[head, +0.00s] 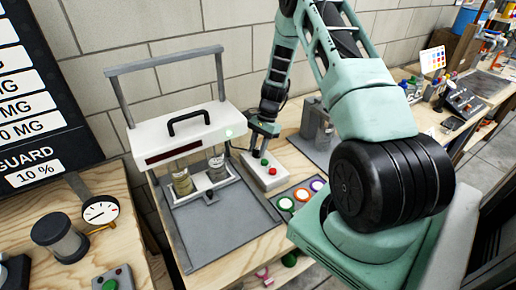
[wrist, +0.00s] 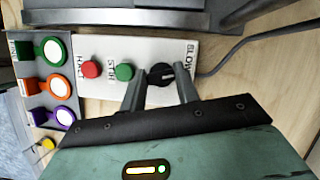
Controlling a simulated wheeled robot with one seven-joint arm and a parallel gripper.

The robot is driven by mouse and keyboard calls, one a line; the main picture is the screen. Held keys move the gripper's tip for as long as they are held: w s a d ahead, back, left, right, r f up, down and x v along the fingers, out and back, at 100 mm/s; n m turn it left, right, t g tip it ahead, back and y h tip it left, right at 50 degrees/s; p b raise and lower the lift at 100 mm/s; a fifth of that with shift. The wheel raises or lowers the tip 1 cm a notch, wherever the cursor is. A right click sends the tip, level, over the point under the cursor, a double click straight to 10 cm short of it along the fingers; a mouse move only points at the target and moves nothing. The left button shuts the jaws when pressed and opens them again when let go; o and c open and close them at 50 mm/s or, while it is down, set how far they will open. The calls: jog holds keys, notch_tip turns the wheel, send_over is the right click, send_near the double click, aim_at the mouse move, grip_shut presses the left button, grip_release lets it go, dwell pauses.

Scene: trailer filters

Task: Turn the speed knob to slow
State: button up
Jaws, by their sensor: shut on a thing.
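The speed knob (wrist: 160,75) is a small black round knob on a pale control box (wrist: 118,52), in a row with a green button (wrist: 124,71) and a red button (wrist: 91,69). My gripper (wrist: 160,79) is shut on the knob, one finger on each side of it. A label that appears to read SLOW (wrist: 190,53) is at the box's right end. The knob's exact pointing direction is unclear. In the head view, my gripper (head: 263,128) is over the back end of the control box (head: 268,180) and hides the knob.
A panel with green, orange and purple ringed discs (wrist: 60,87) lies beside the box. In the head view, a white-topped machine with a black handle (head: 186,132) stands left of the box. A grey metal stand (head: 318,135) is to the right.

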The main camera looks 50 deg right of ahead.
jog(key=shift+w+n+g+b, duration=0.1)
jog(key=shift+n+g+b, duration=0.55)
jog(key=shift+n, duration=1.65)
jog(key=shift+g, duration=0.25)
jog(key=o, duration=1)
jog(key=b+v, duration=0.1)
jog(key=v, duration=0.4)
jog(key=b+v, duration=0.1)
jog(key=v, duration=0.5)
jog(key=b+v, duration=0.1)
jog(key=v, duration=0.5)
jog(key=shift+a+r, duration=0.15)
jog(key=shift+r, duration=0.2)
